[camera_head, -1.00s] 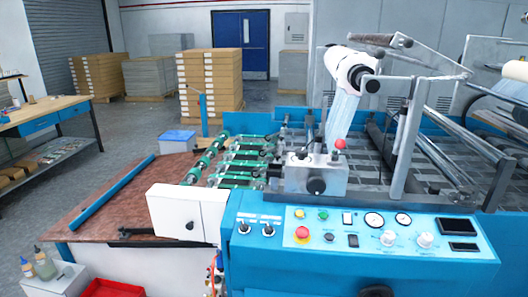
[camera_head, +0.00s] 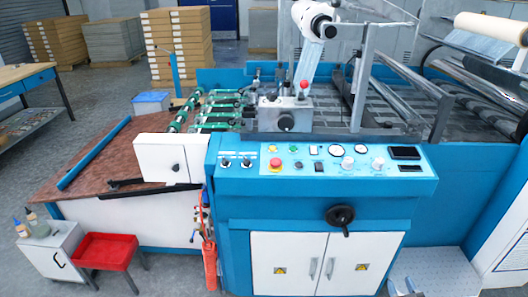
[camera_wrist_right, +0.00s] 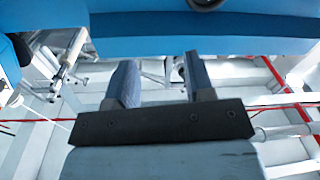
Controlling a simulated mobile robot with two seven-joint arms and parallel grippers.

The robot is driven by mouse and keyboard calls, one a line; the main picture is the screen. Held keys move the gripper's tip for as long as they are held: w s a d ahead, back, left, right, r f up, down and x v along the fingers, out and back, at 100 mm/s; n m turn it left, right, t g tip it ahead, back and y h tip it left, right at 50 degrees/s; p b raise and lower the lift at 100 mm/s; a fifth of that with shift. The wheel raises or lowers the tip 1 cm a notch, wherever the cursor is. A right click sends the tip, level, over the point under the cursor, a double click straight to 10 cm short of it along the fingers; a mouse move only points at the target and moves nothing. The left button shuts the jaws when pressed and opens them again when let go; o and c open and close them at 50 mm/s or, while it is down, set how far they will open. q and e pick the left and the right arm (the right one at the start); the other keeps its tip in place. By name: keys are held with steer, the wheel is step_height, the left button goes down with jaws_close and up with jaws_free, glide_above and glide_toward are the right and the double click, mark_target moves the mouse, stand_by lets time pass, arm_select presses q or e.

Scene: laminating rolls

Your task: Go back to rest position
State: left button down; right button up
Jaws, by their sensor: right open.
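My right gripper (camera_wrist_right: 160,70) shows in the right wrist view. Its two dark fingers stand apart with nothing between them. A blue surface with a dark round part crosses the top of that view beyond the fingertips. In the head view I cannot make out my right gripper clearly, and my left gripper is not in view. The blue laminating machine (camera_head: 320,190) fills the middle of the head view, with its control panel, black handwheel (camera_head: 340,215) and white roll (camera_head: 310,18).
A brown table (camera_head: 100,165) with a blue bar adjoins the machine at left. A red tray (camera_head: 105,250), a white cabinet (camera_head: 50,252) and a red extinguisher (camera_head: 210,265) stand at front left. Stacked boxes (camera_head: 178,45) are behind. Open floor (camera_head: 165,270) shows at front left.

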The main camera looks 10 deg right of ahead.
steer(key=w+d+r+n+y, duration=0.2)
steer(key=d+r+n, duration=0.3)
steer(key=d+r, duration=0.65)
steer(key=s+a+f+n+g+y, duration=0.1)
steer(key=s+a+f+g, duration=0.2)
steer(key=a, duration=0.5)
steer(key=s+a+f+n+g+y, duration=0.1)
steer(key=s+a+f+g+y, duration=0.2)
steer(key=a, duration=0.6)
steer(key=s+a+f+g, duration=0.1)
steer(key=s+a+g, duration=0.2)
steer(key=s+a, duration=0.95)
steer(key=w+a+m+t, duration=0.1)
steer(key=w+a+m, duration=0.25)
steer(key=a, duration=1.05)
step_height(320, 180, up, 12)
steer(key=s+p, duration=0.1)
steer(key=p, duration=1.1)
steer(key=shift+m+t+p, duration=0.35)
steer(key=shift+m+t, duration=0.05)
steer(key=shift+m, duration=0.05)
steer(key=shift+s+d+r, duration=0.1)
steer(key=shift+c, duration=0.6)
steer(key=shift+s+d, duration=0.1)
